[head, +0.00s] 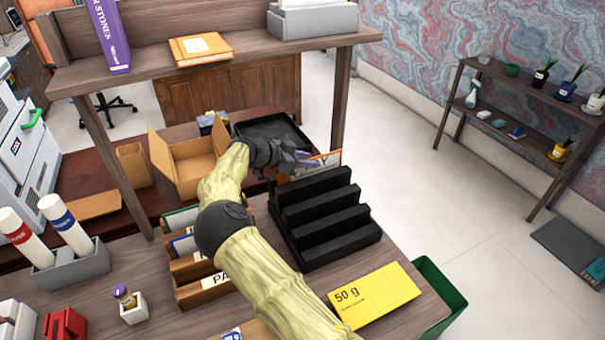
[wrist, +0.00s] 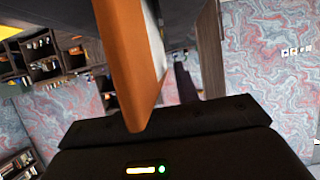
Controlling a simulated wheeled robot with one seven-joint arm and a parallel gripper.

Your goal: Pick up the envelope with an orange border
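The envelope with an orange border (head: 328,158) stands upright at the back of the black stepped rack (head: 330,218), its lower part hidden behind the rack's top tier. My gripper (head: 308,159) is right at its left side, overlapping it in the head view. In the wrist view the orange border (wrist: 138,65) fills the middle, very close and reaching down to the dark gripper body, with a pale strip along its right side. The fingertips are not clear, so I cannot tell whether they are closed on the envelope.
A black tray (head: 272,132) lies behind my gripper, and an open cardboard box (head: 190,160) is to its left. A wooden shelf (head: 250,62) spans above the desk's back.

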